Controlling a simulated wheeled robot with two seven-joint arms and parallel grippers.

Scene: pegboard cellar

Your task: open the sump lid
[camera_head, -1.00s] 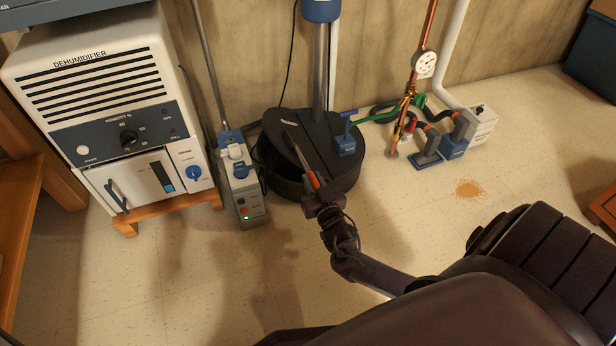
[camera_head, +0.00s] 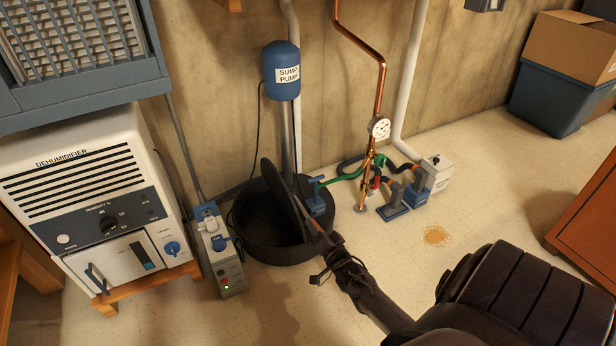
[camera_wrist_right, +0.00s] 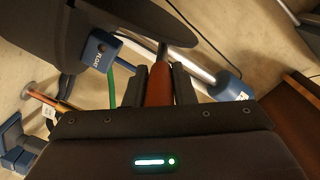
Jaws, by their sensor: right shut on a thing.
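The black sump lid (camera_head: 277,190) stands tilted steeply up over the round black sump basin (camera_head: 244,236), whose dark inside shows to the left of it. In the right wrist view the lid (camera_wrist_right: 145,22) is a dark curved plate at the top. My right gripper (camera_head: 326,246) is at the basin's front right. It is shut on a red-orange handle (camera_wrist_right: 160,84), whose dark shaft reaches up to the lid's edge. Whether the shaft is fixed to the lid or only touches it, I cannot tell. My left gripper is not in view.
The blue sump pump (camera_head: 281,72) stands on a metal column behind the lid. A blue float piece (camera_head: 316,205) is close on the right. A grey switch box (camera_head: 222,262) and the dehumidifier (camera_head: 75,190) stand left. Copper piping (camera_head: 380,95) rises at right. Floor in front is clear.

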